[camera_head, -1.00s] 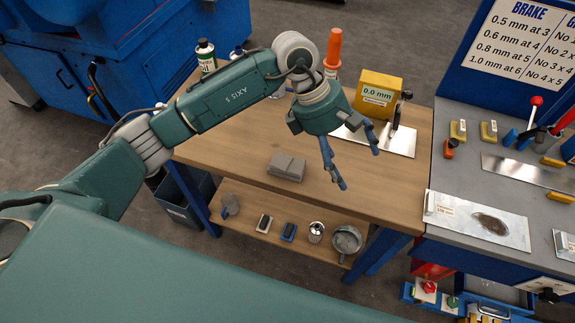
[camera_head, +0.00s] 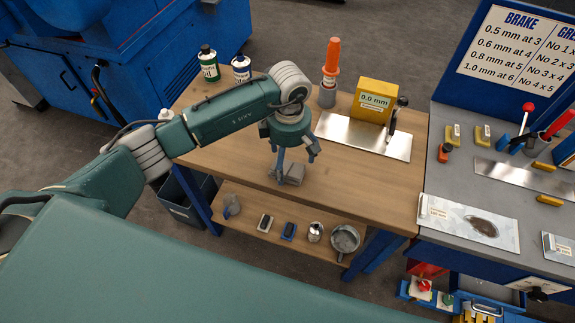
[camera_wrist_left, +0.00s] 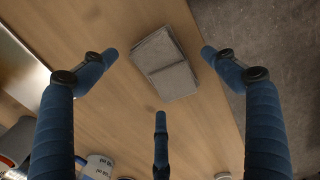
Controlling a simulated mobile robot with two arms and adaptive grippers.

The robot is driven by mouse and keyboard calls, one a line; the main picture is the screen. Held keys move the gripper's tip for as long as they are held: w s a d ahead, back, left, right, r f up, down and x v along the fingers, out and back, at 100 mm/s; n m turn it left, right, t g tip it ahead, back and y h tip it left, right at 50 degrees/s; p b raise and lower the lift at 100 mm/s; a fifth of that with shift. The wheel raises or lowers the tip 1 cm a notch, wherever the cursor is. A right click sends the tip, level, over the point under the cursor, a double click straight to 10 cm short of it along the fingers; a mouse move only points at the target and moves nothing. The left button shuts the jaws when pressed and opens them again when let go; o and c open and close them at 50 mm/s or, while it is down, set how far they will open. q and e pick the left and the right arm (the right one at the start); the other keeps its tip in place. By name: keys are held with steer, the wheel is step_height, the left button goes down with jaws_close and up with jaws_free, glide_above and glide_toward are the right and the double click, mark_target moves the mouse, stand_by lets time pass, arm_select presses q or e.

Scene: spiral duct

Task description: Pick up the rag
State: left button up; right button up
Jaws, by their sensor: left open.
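The rag (camera_head: 292,174) is a folded grey cloth lying flat on the wooden table near its front edge. In the left wrist view the rag (camera_wrist_left: 165,64) lies ahead between the fingertips, with bare wood around it. My left gripper (camera_head: 291,172) hangs pointing down over the rag, and its fingers hide part of it in the head view. In the wrist view the left gripper (camera_wrist_left: 158,65) has its blue fingers spread wide and empty. I cannot tell how high the fingertips are above the cloth. My right gripper is not in view.
On the wooden table (camera_head: 370,190), an orange-topped tool (camera_head: 331,65), a yellow gauge (camera_head: 374,100) and a metal sheet (camera_head: 340,132) stand behind. A green bottle (camera_head: 208,62) and a white can (camera_head: 241,70) are at the back left. A lower shelf (camera_head: 262,222) holds small items.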

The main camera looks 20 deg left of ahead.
mark_target(289, 165)
arm_select(q)
steer(key=shift+f, duration=0.9)
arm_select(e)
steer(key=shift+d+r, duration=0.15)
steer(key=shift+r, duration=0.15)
arm_select(q)
steer(key=shift+c, duration=0.5)
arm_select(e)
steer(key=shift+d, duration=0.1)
arm_select(q)
steer(key=c, duration=1.1)
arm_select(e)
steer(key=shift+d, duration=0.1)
arm_select(q)
step_height(289, 165, up, 20)
steer(key=b, duration=0.5)
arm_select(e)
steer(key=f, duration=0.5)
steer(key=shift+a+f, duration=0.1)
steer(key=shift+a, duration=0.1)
